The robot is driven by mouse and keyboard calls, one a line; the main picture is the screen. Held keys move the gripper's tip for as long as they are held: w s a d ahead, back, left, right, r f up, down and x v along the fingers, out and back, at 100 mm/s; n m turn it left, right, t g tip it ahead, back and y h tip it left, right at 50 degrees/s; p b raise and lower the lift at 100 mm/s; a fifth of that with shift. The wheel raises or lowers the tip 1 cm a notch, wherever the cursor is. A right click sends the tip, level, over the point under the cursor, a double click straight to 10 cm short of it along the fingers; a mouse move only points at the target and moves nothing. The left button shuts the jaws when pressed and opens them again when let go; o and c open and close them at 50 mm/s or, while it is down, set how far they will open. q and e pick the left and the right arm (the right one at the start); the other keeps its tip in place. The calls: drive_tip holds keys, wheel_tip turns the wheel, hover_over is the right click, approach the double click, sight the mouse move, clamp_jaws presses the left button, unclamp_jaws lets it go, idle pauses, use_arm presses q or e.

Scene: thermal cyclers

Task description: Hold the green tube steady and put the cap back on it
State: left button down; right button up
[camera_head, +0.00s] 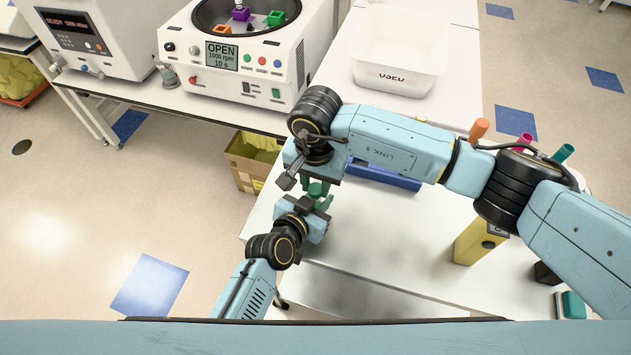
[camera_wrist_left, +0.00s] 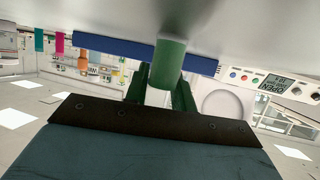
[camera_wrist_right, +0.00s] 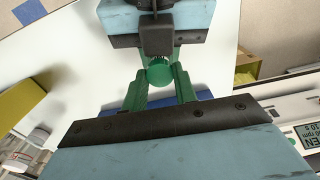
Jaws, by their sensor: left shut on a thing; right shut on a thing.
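The green tube (camera_wrist_left: 168,62) stands out between the green fingers of my left gripper (camera_wrist_left: 158,98), which is shut on it. In the head view the left gripper (camera_head: 318,203) is low over the table's left edge. My right gripper (camera_head: 304,182) meets it from above in the picture. In the right wrist view the round, ridged green cap (camera_wrist_right: 158,72) sits between the fingertips of my right gripper (camera_wrist_right: 160,80), which is shut on it. Cap and tube are close together. I cannot tell whether they touch, because the grippers hide the join.
A blue rack (camera_head: 385,177) lies behind the grippers. Orange (camera_head: 478,129), magenta (camera_head: 523,142) and teal (camera_head: 563,153) tubes stand at the right, near a yellow block (camera_head: 480,240). An open centrifuge (camera_head: 240,60) and white bin (camera_head: 400,55) are at the back.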

drive_tip(key=m, duration=0.6)
drive_tip(key=o, duration=1.1)
drive_tip(key=shift+r, duration=2.25)
drive_tip(key=shift+c, duration=0.5)
